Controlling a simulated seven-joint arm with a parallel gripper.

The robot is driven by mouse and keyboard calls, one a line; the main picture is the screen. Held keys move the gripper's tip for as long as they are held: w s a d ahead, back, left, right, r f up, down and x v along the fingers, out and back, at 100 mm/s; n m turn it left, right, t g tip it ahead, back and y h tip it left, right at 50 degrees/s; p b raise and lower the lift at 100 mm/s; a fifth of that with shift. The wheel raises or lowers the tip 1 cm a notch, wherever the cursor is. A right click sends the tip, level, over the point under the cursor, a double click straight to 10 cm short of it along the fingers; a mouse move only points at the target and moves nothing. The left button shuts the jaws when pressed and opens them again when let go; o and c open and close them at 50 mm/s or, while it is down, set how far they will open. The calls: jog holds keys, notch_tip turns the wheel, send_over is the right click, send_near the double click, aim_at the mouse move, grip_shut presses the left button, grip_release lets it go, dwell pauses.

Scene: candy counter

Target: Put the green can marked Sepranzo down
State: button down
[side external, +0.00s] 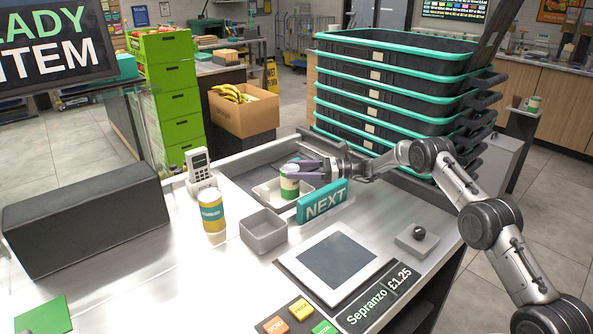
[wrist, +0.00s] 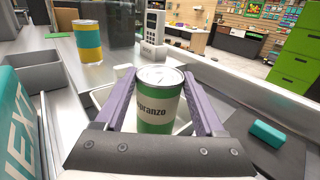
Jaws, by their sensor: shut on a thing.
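The green can marked Sepranzo (wrist: 158,105), green with a cream band, stands upright between the two purple fingers of my gripper (wrist: 160,98) in the wrist view. In the side view the can (side external: 289,183) is partly hidden by my gripper (side external: 298,170), which is shut on it. The can is over or in a shallow light tray (side external: 268,192); I cannot tell whether its base touches the tray. The letters "pranzo" show on its label.
A yellow and teal can (side external: 211,212) stands left on the counter. A grey open box (side external: 263,232) and a teal NEXT sign (side external: 322,202) are close by. A card reader (side external: 199,168) stands behind. Stacked crates (side external: 390,45) rise at the back right. A flat scanner plate (side external: 336,258) lies in front.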

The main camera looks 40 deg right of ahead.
grip_release()
jog(key=shift+f, duration=0.1)
jog(key=v, duration=0.5)
jog(key=shift+s+d, duration=0.15)
jog(key=shift+d, duration=0.05)
notch_tip(320, 180, up, 7)
jog(key=shift+a+r, duration=0.2)
jog(key=shift+a, duration=0.05)
